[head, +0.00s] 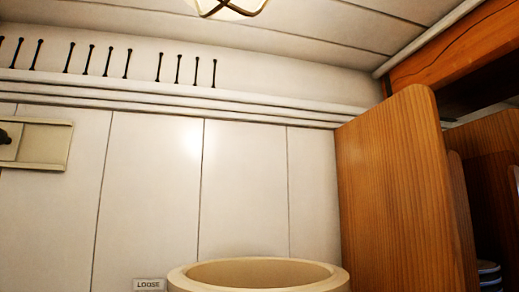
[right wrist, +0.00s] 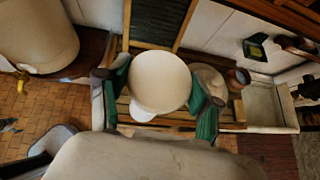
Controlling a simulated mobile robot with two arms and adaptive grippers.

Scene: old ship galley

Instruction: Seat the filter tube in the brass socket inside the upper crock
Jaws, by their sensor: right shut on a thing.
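A cream crock (head: 258,284) shows its open round rim at the bottom of the head view; its inside floor and the brass socket are hidden. In the right wrist view my right gripper (right wrist: 160,92) has its green-padded fingers on both sides of a pale, round-ended piece, which looks like the filter tube (right wrist: 160,78) seen end on. The gripper is shut on it. A large cream crock body with a small brass tap (right wrist: 22,84) stands at the left of that view, apart from the held piece. I cannot tell which crock it is. My left gripper is in neither view.
A wooden partition (head: 395,190) stands right of the crock, with stacked plates (head: 489,275) beyond it. A label reading "LOOSE" (head: 149,284) is left of the rim. A brown pot (right wrist: 237,79) and a pale basin (right wrist: 268,106) are at the right of the wrist view.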

